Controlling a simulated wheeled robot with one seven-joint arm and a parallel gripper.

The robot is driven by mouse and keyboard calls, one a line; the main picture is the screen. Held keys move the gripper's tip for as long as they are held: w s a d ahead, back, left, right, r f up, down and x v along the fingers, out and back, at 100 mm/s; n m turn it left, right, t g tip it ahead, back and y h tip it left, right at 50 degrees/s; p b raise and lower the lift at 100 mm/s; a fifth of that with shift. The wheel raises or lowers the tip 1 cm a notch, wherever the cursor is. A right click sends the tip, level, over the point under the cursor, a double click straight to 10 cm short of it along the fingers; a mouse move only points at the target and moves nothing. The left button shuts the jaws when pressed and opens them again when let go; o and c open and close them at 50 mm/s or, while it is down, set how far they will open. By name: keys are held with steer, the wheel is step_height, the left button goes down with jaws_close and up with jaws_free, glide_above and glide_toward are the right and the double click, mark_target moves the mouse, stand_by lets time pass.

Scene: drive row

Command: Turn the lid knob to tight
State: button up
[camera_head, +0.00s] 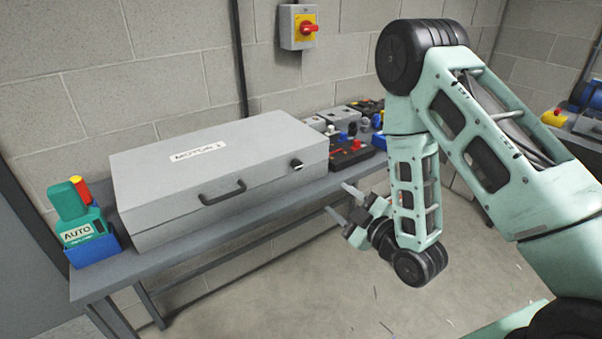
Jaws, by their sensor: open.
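A large grey box labelled "MOTOR 1" (160,178) sits on the bench with its lid closed. A small dark knob with a light face (296,164) is on the right part of its front side. It is too small to tell which way it is turned or any marking by it. A dark bar handle (222,192) is on the same front, left of the knob. My gripper (340,200) is open and empty. In the picture it is below and right of the knob, apart from it, in front of the bench edge.
The grey bench (180,257) runs along a block wall. A green "AUTO" device (80,225) in a blue holder stands at its left end. Dark control boxes (348,150) with coloured buttons stand right of the large box. A red-yellow switch (300,28) is on the wall.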

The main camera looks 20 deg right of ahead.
steer(key=b, duration=0.7)
glide_toward(299, 166)
steer(key=x, duration=0.9)
steer(key=shift+w+a, duration=0.1)
steer(key=shift+w, duration=0.05)
steer(key=c, duration=1)
